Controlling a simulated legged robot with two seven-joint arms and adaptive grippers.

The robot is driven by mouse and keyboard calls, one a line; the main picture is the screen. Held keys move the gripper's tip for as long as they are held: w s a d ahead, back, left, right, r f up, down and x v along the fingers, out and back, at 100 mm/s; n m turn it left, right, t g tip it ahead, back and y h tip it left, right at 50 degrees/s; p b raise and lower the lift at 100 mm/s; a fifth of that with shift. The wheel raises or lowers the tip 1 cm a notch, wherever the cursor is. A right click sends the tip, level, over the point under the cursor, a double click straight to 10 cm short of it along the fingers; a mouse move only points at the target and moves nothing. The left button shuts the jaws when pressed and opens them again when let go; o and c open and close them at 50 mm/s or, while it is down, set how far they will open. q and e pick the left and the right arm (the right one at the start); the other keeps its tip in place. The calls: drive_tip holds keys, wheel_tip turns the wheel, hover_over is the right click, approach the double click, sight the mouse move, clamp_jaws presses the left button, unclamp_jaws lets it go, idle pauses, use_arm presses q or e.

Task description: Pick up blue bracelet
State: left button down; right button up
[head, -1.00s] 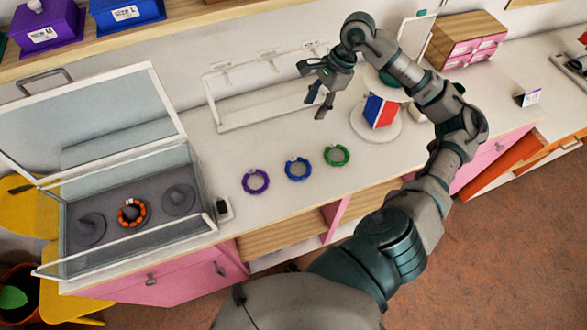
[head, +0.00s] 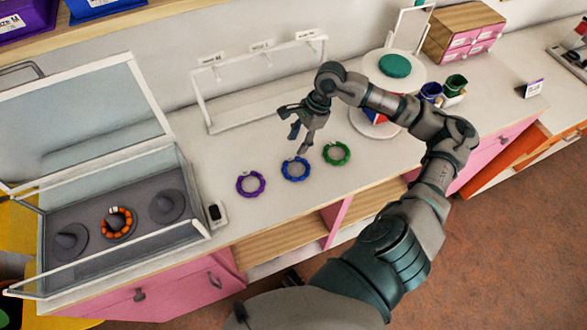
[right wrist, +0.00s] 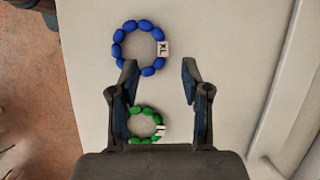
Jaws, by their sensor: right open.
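The blue bracelet (head: 296,169) lies flat on the white counter, between the purple bracelet (head: 251,184) and the green bracelet (head: 337,153). In the right wrist view the blue bracelet (right wrist: 140,47) has a white tag marked XL and lies just beyond the fingertips. The green bracelet (right wrist: 146,125) shows between the fingers, on the counter below. My right gripper (head: 298,142) is open and empty above the counter, just behind the blue bracelet in the head view; its fingers also show in the right wrist view (right wrist: 160,75). My left gripper is not in view.
A white rack (head: 265,85) stands at the back. A small black-and-white device (head: 217,213) sits beside the case. Blue and green cups (head: 455,84) stand at the right.

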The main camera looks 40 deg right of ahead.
sight(292, 158)
drive_tip(key=shift+a+f, duration=0.15)
drive_tip(key=shift+f, duration=0.55)
drive_tip(key=shift+d+f, duration=0.25)
drive_tip(key=shift+f, duration=0.4)
drive_tip(key=x, duration=0.4)
drive_tip(key=shift+w+a+f, duration=0.15)
drive_tip(key=shift+w+f, duration=0.1)
drive_tip(key=shift+a, duration=0.3)
drive_tip(key=shift+d, duration=0.15)
drive_tip(key=c, duration=0.8)
drive_tip(key=shift+d+f, duration=0.15)
drive_tip(key=shift+d, duration=0.1)
clamp_jaws()
